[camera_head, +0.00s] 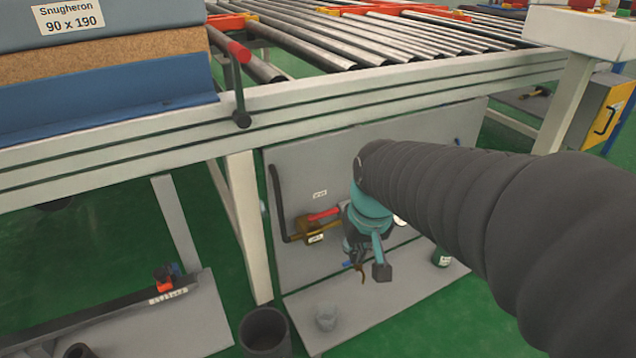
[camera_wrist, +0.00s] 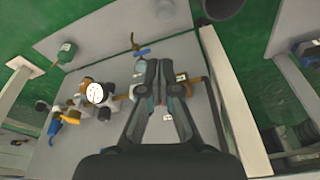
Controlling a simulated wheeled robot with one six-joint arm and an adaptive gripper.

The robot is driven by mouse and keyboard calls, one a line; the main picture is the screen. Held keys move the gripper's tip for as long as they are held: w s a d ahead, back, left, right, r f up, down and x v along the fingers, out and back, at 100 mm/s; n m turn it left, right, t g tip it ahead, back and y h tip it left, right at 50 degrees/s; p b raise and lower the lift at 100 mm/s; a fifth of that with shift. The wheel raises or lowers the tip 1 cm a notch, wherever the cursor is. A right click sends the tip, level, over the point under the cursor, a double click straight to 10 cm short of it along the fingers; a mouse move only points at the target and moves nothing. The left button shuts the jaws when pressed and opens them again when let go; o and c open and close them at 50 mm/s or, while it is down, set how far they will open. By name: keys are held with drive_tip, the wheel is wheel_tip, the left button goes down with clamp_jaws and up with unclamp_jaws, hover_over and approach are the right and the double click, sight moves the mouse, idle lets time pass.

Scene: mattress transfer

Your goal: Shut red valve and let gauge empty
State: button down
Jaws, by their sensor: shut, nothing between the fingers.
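The red valve (camera_head: 323,214) is a red lever on a brass body (camera_head: 318,231) on the grey panel under the conveyor. My gripper (camera_head: 381,268) is in front of the panel, just right of the red lever and lower. Its fingers also show in the wrist view (camera_wrist: 160,68); they are together and empty. There they hide most of the red valve; contact cannot be told. The gauge (camera_wrist: 97,93) has a round white face in the wrist view; its reading is too small to tell. In the head view my arm mostly covers the gauge (camera_head: 400,220).
A blue-handled valve (camera_wrist: 141,53) sits near my fingertips in the wrist view.

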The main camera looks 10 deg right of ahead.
drive_tip(key=n+p, duration=0.2)
approach(323, 214)
drive_tip(key=s+d+f, duration=0.1)
drive_tip(key=s+d, duration=0.1)
drive_tip(key=d, duration=0.1)
drive_tip(key=w+r+n, duration=0.1)
drive_tip(key=w+n, duration=0.1)
drive_tip(key=w, duration=0.2)
drive_tip(key=w+b+x, duration=0.1)
drive_tip(key=x, duration=0.7)
drive_tip(key=shift+a+t+y, duration=0.4)
